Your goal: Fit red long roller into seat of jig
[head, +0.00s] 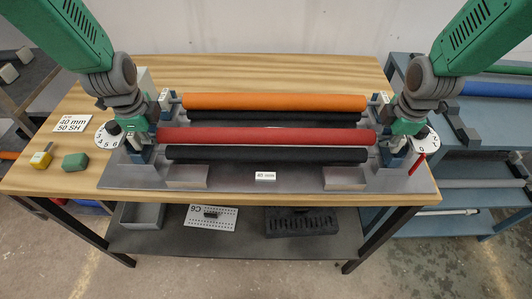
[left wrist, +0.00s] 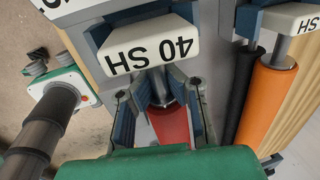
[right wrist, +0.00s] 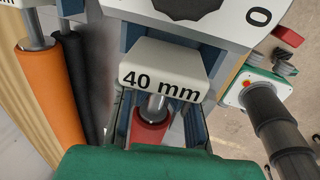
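The red long roller (head: 265,137) lies level across the jig (head: 125,175), above a black roller (head: 265,155). Its left end and metal shaft show in the left wrist view (left wrist: 168,125), close to a white block marked "40 SH" (left wrist: 150,45). Its right end shows in the right wrist view (right wrist: 150,128), at a white block marked "40 mm" (right wrist: 160,75). My left gripper (left wrist: 160,95) has its fingers apart on either side of the left end. My right gripper (right wrist: 157,112) straddles the right end with fingers apart. Whether the shafts rest fully in the seat is hidden.
An orange roller (head: 275,101) with a black roller (head: 275,118) lies behind the red one. A blue table (head: 465,130) stands at right.

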